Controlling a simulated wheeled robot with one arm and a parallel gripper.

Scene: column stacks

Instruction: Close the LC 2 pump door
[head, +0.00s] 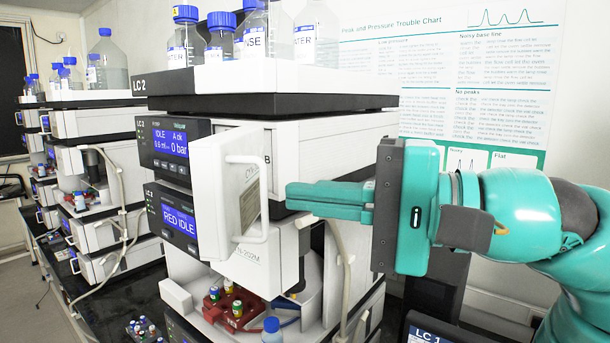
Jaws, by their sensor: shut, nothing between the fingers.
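The LC 2 stack (262,75) stands in the middle of the head view. Its pump module has a blue display (168,144) reading IDLE and 0 bar. A white door (208,190) with a white loop handle (246,160) stands out from the stack front, angled open towards me. It overlaps the front of both display modules. My gripper (290,196) comes in from the right, with its teal fingers shut and empty. The fingertips are just right of the door's right edge, at about the handle's height. I cannot tell whether they touch anything.
Blue-capped bottles (255,30) stand in the tray on top of the stack. Below the door are a red vial rack (222,304) and pale hoses (345,260). Another stack (95,170) stands left. A wall chart (470,90) hangs behind.

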